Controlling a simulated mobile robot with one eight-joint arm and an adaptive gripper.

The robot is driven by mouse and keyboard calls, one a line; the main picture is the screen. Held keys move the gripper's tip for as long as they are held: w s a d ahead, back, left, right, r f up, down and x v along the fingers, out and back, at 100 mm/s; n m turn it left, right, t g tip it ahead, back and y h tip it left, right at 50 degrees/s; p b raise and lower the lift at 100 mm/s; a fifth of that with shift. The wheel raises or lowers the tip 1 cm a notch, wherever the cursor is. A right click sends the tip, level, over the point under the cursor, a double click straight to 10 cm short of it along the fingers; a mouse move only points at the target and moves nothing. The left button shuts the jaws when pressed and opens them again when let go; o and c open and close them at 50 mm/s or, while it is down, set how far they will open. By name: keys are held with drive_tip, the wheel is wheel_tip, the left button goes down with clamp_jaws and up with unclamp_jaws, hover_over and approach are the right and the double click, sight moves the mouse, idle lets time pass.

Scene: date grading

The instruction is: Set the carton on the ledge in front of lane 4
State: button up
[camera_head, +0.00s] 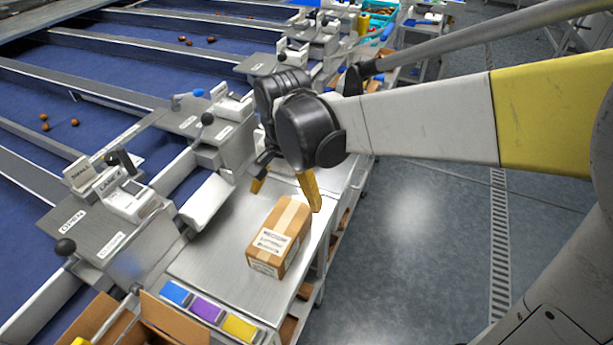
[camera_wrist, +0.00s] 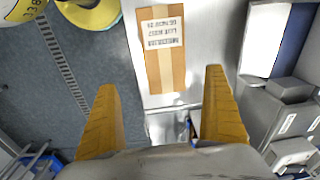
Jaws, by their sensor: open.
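The carton (camera_head: 279,237) is a brown box with a paler tape strip and a white printed label. It sits on the bare steel ledge (camera_head: 222,262). My gripper (camera_head: 284,192) is open and empty, its yellow fingers near the far end of the carton. In the wrist view the carton (camera_wrist: 162,68) is upper centre, its near end between the spread fingertips (camera_wrist: 160,82). I see no finger touching it; the exact height gap is unclear.
Blue lanes (camera_head: 75,85) with a few dates lie to the left, behind gate units with levers (camera_head: 115,225). Blue, purple and yellow blocks (camera_head: 208,309) and an open cardboard box (camera_head: 165,325) are at the near end. Open floor (camera_head: 420,230) lies to the right.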

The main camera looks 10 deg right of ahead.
drive_tip(key=s+d+r+n+t, duration=0.2)
drive_tip(key=s+d+n+t, duration=0.1)
drive_tip(key=s+d, duration=0.2)
drive_tip(key=s+d+r+n+t, duration=0.3)
drive_tip(key=s+d, duration=0.2)
drive_tip(key=d, duration=0.1)
drive_tip(key=shift+d+r+n, duration=0.25)
drive_tip(key=shift+d+n, duration=0.1)
drive_tip(key=shift+n, duration=0.05)
drive_tip(key=shift+s, duration=0.1)
